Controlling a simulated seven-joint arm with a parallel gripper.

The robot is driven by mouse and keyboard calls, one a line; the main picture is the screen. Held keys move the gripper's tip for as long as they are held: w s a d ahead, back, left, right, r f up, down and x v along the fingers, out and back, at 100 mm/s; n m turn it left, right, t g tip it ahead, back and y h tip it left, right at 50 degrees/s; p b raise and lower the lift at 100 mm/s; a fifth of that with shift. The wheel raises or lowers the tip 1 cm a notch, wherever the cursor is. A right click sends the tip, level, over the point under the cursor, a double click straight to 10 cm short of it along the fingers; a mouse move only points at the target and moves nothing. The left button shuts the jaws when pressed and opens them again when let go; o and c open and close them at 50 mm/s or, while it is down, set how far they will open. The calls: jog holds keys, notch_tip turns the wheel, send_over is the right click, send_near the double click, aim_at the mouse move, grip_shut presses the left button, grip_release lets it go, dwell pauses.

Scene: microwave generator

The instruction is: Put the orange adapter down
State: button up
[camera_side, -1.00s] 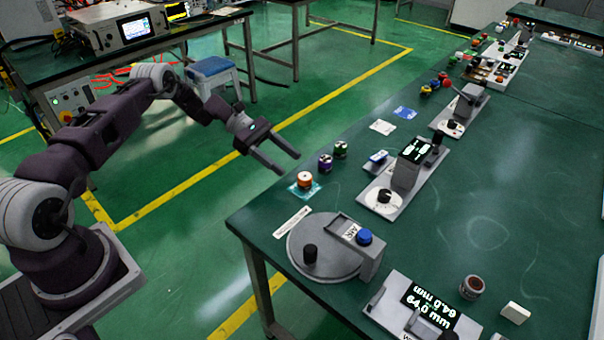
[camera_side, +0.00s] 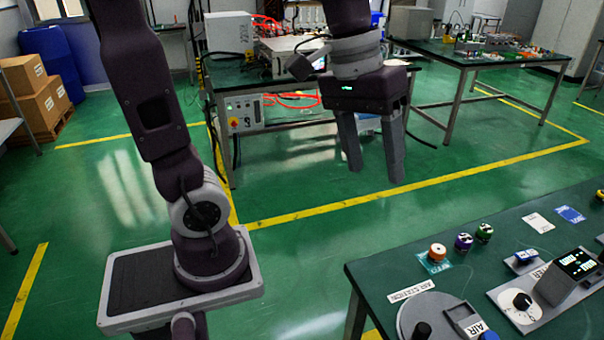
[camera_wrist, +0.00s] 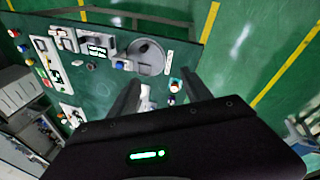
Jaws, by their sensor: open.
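The orange adapter (camera_side: 437,251), orange with a pale top, sits upright on a teal card (camera_side: 428,265) near the left edge of the green table. In the wrist view the orange adapter (camera_wrist: 175,85) is small, beside the right finger. My gripper (camera_side: 375,172) is open and empty, fingers pointing down. It is high up and, in the side view, left of the table and apart from the adapter. The wrist view also shows both fingers of my gripper (camera_wrist: 162,82) spread, with nothing gripped between them.
Purple (camera_side: 464,242) and green (camera_side: 484,233) adapters stand right of the orange one. A round grey station (camera_side: 405,318) with a black knob is in front, by an "AIR STATION" label (camera_side: 411,291). A grey dial device (camera_side: 545,290) stands to the right.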

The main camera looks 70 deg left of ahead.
jog(key=s+a+f+m+t+y, duration=0.1)
jog(key=s+m+t+y, duration=0.1)
jog(key=s, duration=0.8)
jog(key=shift+s+a+f+m+t, duration=0.25)
jog(key=shift+m+t, duration=0.45)
jog(key=shift+m, duration=0.5)
